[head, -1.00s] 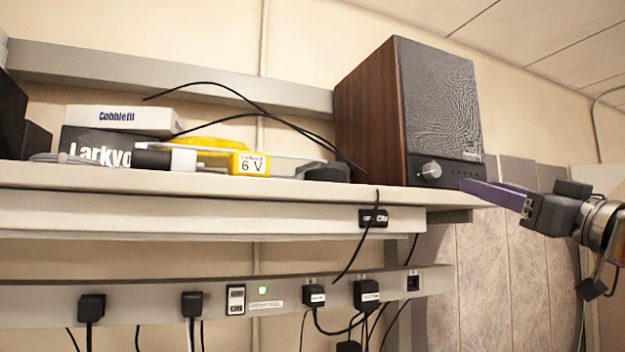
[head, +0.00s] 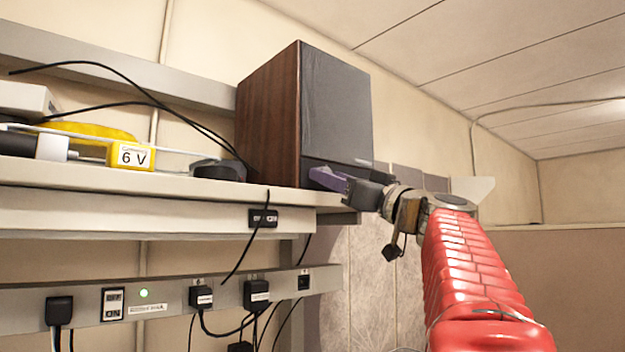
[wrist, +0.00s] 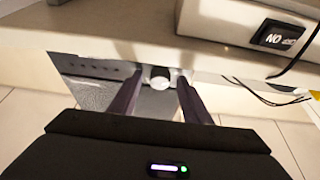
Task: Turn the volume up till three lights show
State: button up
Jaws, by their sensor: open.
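The speaker (head: 335,115) stands on the shelf, with wood sides and a dark front. In the head view my gripper (head: 316,175) reaches in from the right at the speaker's lower front and hides the knob. In the wrist view the round silver knob (wrist: 160,76) shows between my two purple fingers, which are open around it. I cannot tell if either finger touches it. A row of small dark dots runs along the speaker's front panel (wrist: 92,68) beside the knob. None looks lit in the wrist view.
The shelf (head: 120,182) holds a yellow 6 V block (head: 130,155) and a dark rounded item (head: 218,169) left of the speaker. A black cable hangs over the shelf's edge. Below runs a power strip (head: 180,305) with plugs and a green light.

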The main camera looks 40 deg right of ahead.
jog(key=shift+c, duration=0.5)
jog(key=c, duration=0.9)
jog(key=shift+a, duration=0.15)
jog(key=shift+c, duration=0.2)
jog(key=shift+m+h, duration=0.4)
jog(key=shift+m, duration=0.3)
jog(key=shift+a+r+m+g+h, duration=0.15)
jog(key=shift+m+g+h, duration=0.85)
jog(key=shift+m, duration=2.35)
jog(key=shift+a+r+m+g+h, duration=0.15)
jog(key=shift+m+g+h, duration=0.8)
jog(key=shift+m, duration=2.35)
jog(key=shift+a+r+m+g+h, duration=0.15)
jog(key=shift+m+g+h, duration=0.8)
jog(key=shift+m, duration=2.4)
jog(key=shift+d+h, duration=0.1)
jog(key=shift+h, duration=0.3)
